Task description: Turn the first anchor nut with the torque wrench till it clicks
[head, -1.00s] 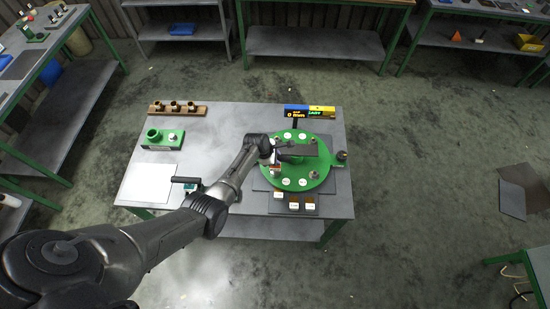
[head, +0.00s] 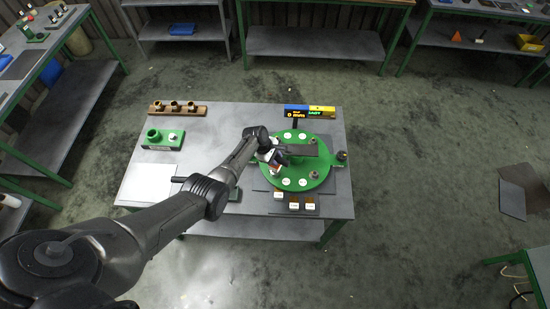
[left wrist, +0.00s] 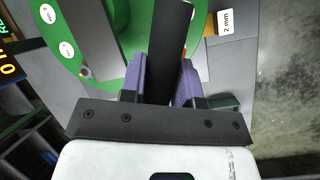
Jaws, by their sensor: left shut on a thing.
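My left gripper (head: 274,157) is over the left part of the round green disc (head: 325,183). In the left wrist view its two purple fingers (left wrist: 161,84) are shut on a dark, flat bar, which looks like the torque wrench's handle (left wrist: 170,40). A small nut-like fitting (left wrist: 85,72) shows on the disc's edge, left of the fingers. Another fitting (head: 315,175) stands on the disc's lower right. Which is the first anchor nut I cannot tell. My right gripper is not in view.
A grey bar (head: 303,150) lies across the disc. A blue and yellow display (head: 309,112) stands behind it. Labelled blocks (head: 294,206) lie at the table's front. A wooden rack (head: 177,109) and a green fixture (head: 162,139) are at left. The table's back middle is clear.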

